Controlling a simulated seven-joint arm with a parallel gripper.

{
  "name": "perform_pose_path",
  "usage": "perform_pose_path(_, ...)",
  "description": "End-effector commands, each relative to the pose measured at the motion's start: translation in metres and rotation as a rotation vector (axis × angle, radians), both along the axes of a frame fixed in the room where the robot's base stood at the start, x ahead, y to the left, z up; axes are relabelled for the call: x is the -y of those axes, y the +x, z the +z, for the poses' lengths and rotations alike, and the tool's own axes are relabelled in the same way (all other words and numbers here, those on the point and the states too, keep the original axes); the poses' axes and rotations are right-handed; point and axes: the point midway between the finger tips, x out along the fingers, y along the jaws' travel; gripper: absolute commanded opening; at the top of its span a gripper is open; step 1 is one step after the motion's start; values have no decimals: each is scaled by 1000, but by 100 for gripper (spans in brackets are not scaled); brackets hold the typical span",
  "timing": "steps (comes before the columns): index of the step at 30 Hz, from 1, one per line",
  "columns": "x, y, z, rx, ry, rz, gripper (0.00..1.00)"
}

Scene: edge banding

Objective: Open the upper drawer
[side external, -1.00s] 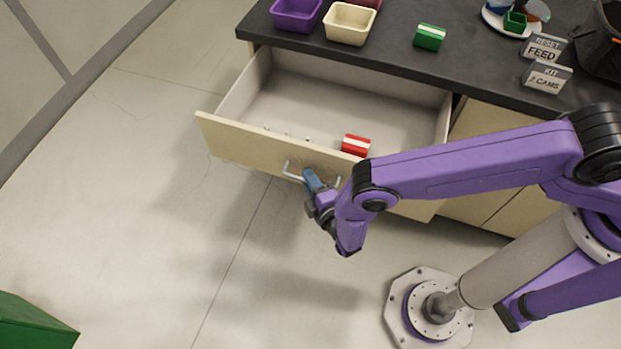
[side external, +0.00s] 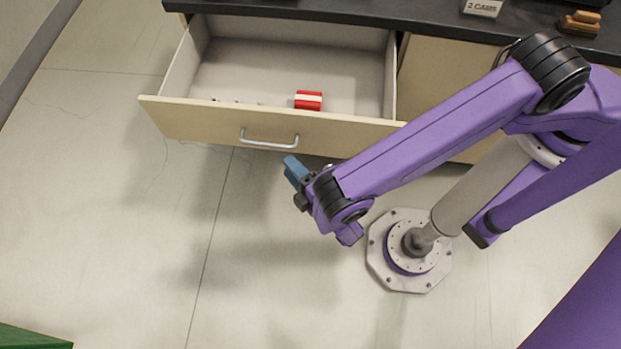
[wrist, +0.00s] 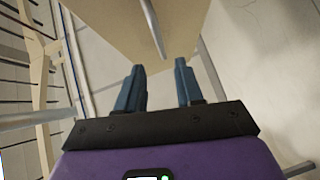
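The upper drawer (side external: 200,118) is pulled well out of the counter, with its pale wooden front and its light inside in view. Its metal bar handle (side external: 268,141) is on the front. In the wrist view the handle (wrist: 152,28) lies ahead of the fingers, with the drawer front (wrist: 118,22) behind it. My gripper (side external: 291,166) is just below and right of the handle in the side view, apart from it. In the wrist view the blue fingers of my gripper (wrist: 158,70) are spread with nothing between them.
A red block with a white stripe (side external: 308,100) lies in the drawer near its front, with several small pale pieces to its left. The dark counter top (side external: 340,16) is above. The floor (side external: 110,240) before the drawer is clear; a green box (side external: 30,338) is at lower left.

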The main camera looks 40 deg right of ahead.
Motion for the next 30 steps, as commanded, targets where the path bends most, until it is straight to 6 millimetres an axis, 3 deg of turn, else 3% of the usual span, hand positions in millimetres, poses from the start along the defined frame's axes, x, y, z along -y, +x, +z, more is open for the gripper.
perform_pose_path(6,0,-44,7,1,-1,4,36)
perform_pose_path(12,0,-60,9,-1,-1,2,36)
perform_pose_path(30,1,-67,10,0,0,-1,36)
